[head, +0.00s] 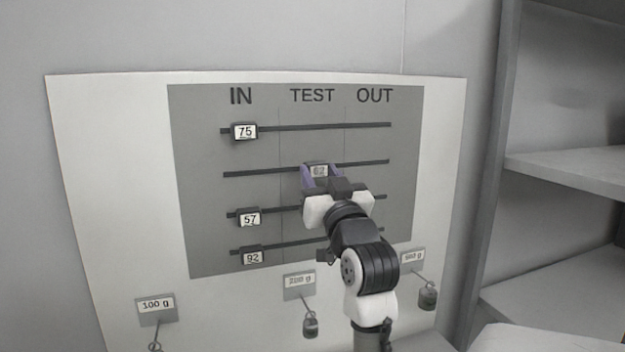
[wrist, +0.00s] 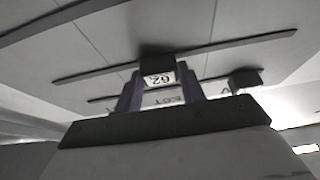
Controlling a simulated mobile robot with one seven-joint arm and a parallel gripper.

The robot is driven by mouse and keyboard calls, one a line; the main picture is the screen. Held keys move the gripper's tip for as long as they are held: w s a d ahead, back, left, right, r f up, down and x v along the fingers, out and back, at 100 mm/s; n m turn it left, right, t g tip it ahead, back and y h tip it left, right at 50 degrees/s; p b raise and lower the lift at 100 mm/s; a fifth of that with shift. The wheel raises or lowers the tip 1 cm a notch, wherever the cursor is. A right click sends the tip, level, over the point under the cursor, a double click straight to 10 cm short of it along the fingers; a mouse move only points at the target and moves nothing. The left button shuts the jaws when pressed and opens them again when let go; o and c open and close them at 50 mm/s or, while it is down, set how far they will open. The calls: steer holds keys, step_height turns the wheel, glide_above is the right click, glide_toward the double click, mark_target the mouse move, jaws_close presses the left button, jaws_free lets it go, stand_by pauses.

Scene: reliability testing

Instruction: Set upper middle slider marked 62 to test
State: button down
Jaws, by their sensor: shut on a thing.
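The slider marked 62 (head: 319,171) sits on the second rail from the top, in the TEST column between the two thin dividing lines. My gripper (head: 321,177) has its purple fingers on either side of this slider and is shut on it. In the wrist view the slider's 62 label (wrist: 160,79) shows upside down between the fingers of my gripper (wrist: 159,90). The TEST heading (head: 312,95) is above it on the grey panel (head: 210,190). My wrist hides part of the lower rails.
Sliders 75 (head: 245,132), 57 (head: 249,219) and 92 (head: 253,257) stand in the IN column. Weights hang below, with tags 100 g (head: 156,306), 200 g (head: 300,284) and one at the right (head: 413,259). A shelf unit (head: 570,160) stands to the right.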

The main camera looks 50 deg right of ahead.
steer(key=c, duration=0.8)
jaws_free()
steer(key=shift+c, duration=0.2)
steer(key=b+v, duration=0.5)
steer(key=v, duration=0.9)
steer(key=shift+w+r, duration=0.1)
steer(key=shift+w, duration=0.05)
